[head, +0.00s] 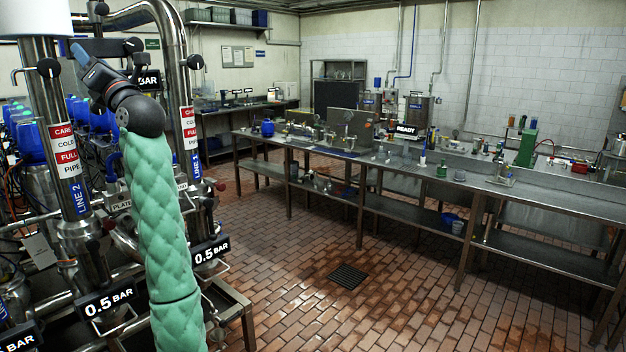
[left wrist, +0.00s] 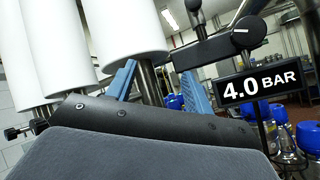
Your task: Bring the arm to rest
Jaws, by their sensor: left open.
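My left arm, in a green padded sleeve, rises at the left of the head view. Its gripper (head: 80,54) is up among the pipes, near a black valve handle (head: 108,47). In the left wrist view its two blue fingers (left wrist: 158,88) stand apart, with nothing seen held between them. There the black handle (left wrist: 213,46) is just right of the right finger, above a "4.0 BAR" sign (left wrist: 262,80); I cannot tell whether they touch. In the head view the arm partly hides a "BAR" sign (head: 148,81). My right gripper is not in view.
Steel pipes (head: 176,70) and "0.5 BAR" signs (head: 108,302) crowd around my left arm. White cylinders (left wrist: 122,30) stand close behind the fingers. A long steel bench (head: 470,180) with a "READY" sign (head: 406,129) stands across the room. The tiled floor (head: 300,270) between is clear.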

